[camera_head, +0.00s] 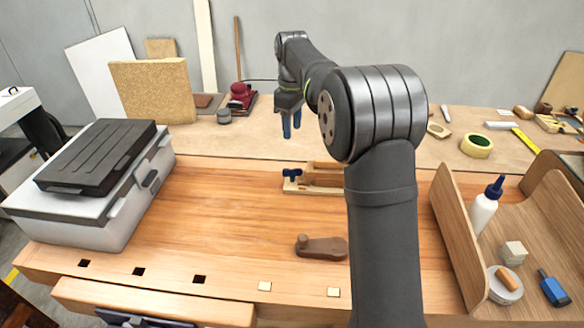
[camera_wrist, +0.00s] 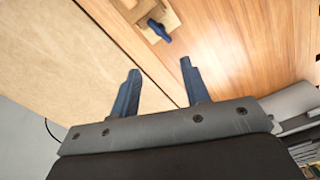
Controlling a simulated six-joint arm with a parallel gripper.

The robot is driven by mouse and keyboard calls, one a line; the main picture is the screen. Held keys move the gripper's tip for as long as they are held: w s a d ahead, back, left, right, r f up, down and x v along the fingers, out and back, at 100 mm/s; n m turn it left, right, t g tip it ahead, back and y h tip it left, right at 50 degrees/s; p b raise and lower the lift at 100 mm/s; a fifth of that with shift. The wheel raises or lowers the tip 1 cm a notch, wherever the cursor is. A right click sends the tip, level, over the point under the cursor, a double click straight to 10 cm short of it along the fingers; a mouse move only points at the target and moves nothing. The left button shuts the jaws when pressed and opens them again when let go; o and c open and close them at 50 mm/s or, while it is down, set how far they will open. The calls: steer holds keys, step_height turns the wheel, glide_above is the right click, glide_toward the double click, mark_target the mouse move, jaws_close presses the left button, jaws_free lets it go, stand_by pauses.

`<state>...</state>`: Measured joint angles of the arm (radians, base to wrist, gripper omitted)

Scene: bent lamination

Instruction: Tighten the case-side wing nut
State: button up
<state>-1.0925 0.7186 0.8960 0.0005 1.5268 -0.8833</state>
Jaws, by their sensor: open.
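A dark blue wing nut (camera_head: 291,173) sits at the left end of a light wooden form (camera_head: 318,170), on the side toward the grey case. It also shows in the wrist view (camera_wrist: 158,31) near the top, beyond my fingertips. The form's right part is hidden behind my arm, so any wing nut there is hidden in the head view. My gripper (camera_head: 291,128) is open and empty, fingers pointing down, above the back of the bench. In the wrist view its two blue fingers (camera_wrist: 160,70) are apart, with nothing between them and clear of the nut.
The grey case (camera_head: 85,215) with a black lid stands at left. A brown wooden piece (camera_head: 321,247) lies front of centre. A wooden tray (camera_head: 447,235) at right holds a glue bottle (camera_head: 486,207) and small items. A cork block (camera_head: 152,92) stands behind. Bench left of centre is clear.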

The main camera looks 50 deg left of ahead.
mark_target(292, 173)
step_height(292, 173, down, 15)
steer(key=shift+f, duration=0.1)
steer(key=shift+c, duration=0.4)
